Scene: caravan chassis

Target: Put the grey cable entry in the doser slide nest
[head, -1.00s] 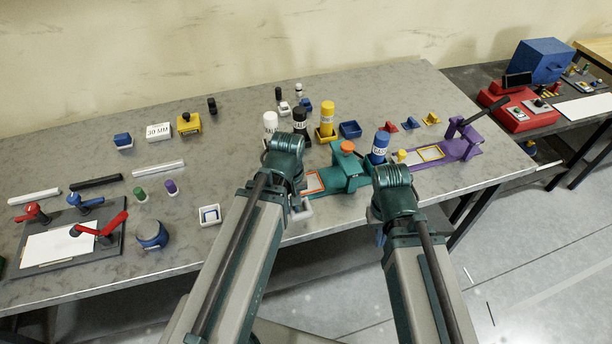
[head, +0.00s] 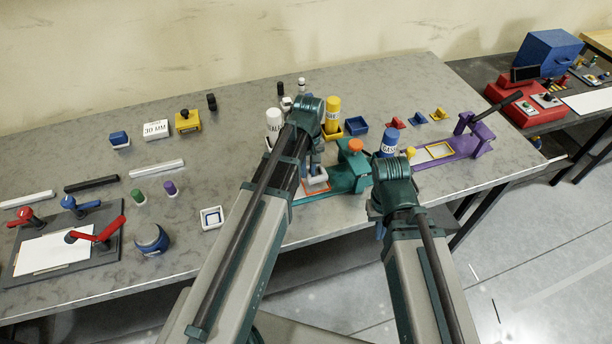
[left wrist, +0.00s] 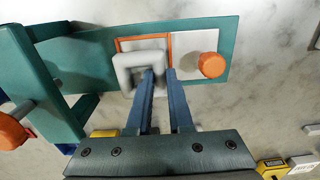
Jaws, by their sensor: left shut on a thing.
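My left gripper (head: 316,165) is shut on the grey cable entry (head: 314,184), a square ring with a hollow middle. The left wrist view shows the fingers (left wrist: 160,76) gripping one wall of the cable entry (left wrist: 126,72). The teal doser slide (head: 340,188) lies below, its nest marked by an orange outline (left wrist: 169,42). The cable entry overlaps the nest and looks shifted toward the gripper side; I cannot tell whether it touches the slide. My right gripper is mostly hidden behind its own arm, near the blue GAS can (head: 388,143).
An orange knob (left wrist: 211,65) stands beside the nest. The purple slide (head: 455,150) is to the right. A yellow can (head: 332,112), a white can (head: 274,122) and a blue tray (head: 357,126) stand behind. A white square holder (head: 212,217) is at left.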

